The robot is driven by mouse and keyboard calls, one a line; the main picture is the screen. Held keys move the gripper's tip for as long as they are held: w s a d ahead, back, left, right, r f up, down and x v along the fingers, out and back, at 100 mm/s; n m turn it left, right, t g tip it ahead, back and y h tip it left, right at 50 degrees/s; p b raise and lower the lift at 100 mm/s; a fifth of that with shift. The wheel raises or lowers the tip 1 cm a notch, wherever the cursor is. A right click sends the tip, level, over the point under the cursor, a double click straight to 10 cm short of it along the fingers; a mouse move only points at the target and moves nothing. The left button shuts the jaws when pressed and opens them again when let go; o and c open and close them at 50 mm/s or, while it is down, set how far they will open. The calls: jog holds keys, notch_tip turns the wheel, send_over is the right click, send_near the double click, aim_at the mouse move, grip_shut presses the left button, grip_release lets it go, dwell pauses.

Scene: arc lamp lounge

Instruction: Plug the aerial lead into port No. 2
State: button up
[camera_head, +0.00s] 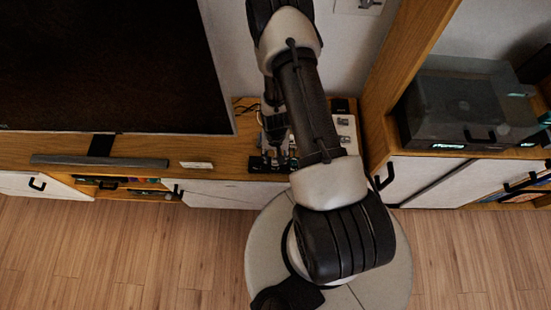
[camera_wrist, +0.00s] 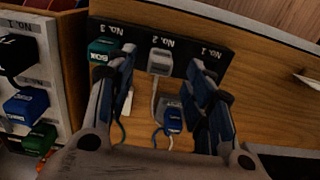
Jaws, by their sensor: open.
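In the wrist view a dark port strip (camera_wrist: 183,45) carries the upside-down labels No. 1, No. 2 and No. 3. A pale grey plug (camera_wrist: 159,63) with a light cable sits at No. 2. A green plug (camera_wrist: 101,50) marked BOX sits at No. 3. No plug shows at No. 1, partly behind a finger. I cannot tell which lead is the aerial one. My gripper (camera_wrist: 161,60) is open, its fingers either side of the grey plug. In the head view my gripper (camera_head: 273,160) is low over the cabinet top.
A second panel (camera_wrist: 62,75) with black, blue and green plugs stands at left in the wrist view. In the head view a television (camera_head: 105,65) and soundbar (camera_head: 98,161) are left, a wooden shelf unit (camera_head: 400,60) right. Bare wood (camera_wrist: 265,70) lies right of the strip.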

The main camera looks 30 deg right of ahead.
notch_tip(320, 180, up, 8)
jog(key=shift+f, duration=0.25)
dwell(0.5)
jog(key=w+a+r+n+t, duration=0.1)
jog(key=a+r+n, duration=0.15)
jog(key=r, duration=1.15)
jog(key=w+a+r+n+t, duration=0.1)
jog(key=a+r, duration=0.2)
jog(key=r, duration=1)
jog(key=s+a+r+n+t, duration=0.1)
jog(key=s+a+r, duration=0.1)
jog(key=s+r, duration=0.5)
jog(key=s+a+r+n+t, duration=0.1)
jog(key=s+a+r+n, duration=0.1)
jog(key=s+r, duration=0.5)
jog(key=shift+s+a+r+t, duration=0.35)
jog(key=shift+s+a, duration=0.25)
jog(key=shift+s, duration=0.2)
jog(key=shift+c, duration=0.4)
